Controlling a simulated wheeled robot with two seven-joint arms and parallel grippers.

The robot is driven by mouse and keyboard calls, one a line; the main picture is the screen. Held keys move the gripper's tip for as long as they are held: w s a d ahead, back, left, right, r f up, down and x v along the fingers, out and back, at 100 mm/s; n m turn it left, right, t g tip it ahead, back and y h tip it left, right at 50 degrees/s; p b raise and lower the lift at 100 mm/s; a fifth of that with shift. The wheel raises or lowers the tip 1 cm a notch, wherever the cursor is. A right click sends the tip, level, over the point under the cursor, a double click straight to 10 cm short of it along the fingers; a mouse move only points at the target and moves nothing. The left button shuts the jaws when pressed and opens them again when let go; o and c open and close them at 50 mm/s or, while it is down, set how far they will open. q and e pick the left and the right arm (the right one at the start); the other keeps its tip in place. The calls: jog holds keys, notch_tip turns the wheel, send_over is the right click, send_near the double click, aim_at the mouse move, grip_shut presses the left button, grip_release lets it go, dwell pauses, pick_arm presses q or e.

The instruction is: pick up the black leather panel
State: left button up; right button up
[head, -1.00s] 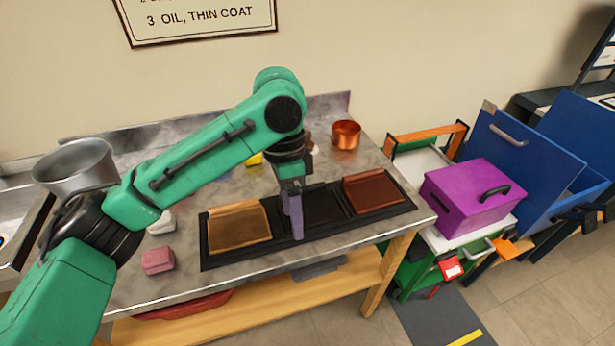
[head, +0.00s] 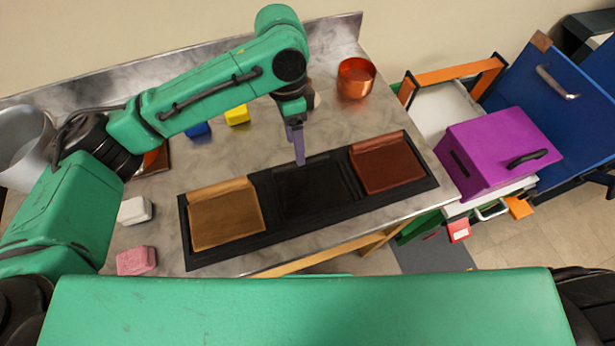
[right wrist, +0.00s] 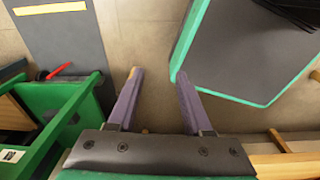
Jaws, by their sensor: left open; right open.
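The black leather panel (head: 312,192) lies in the middle compartment of a long black tray (head: 208,259) on the grey worktop in the head view. A tan panel (head: 226,216) lies to its left and a dark red-brown panel (head: 387,164) to its right. My left gripper (head: 299,160) is open and empty, pointing down at the panel's back edge. Its exact height above the panel is hard to judge. My right gripper (right wrist: 157,85) is open and empty in the right wrist view, over the floor.
A copper pot (head: 356,78) stands behind the tray. Yellow (head: 237,115) and blue (head: 198,131) blocks lie at the back. White (head: 135,210) and pink (head: 136,261) blocks lie at left. A purple box (head: 498,150) stands to the right on a cart.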

aim_at(309, 184)
pick_arm(q)
jog(key=f, duration=0.3)
jog(key=f+p, duration=0.1)
jog(key=f, duration=0.1)
jog(key=shift+s+f, duration=0.3)
jog(key=shift+s, duration=0.1)
jog(key=shift+s+f, duration=0.15)
jog(key=shift+f, duration=0.1)
jog(key=shift+d, duration=0.1)
grip_shut()
pick_arm(e)
jog(key=shift+w+r, duration=0.65)
jog(key=shift+w, duration=0.3)
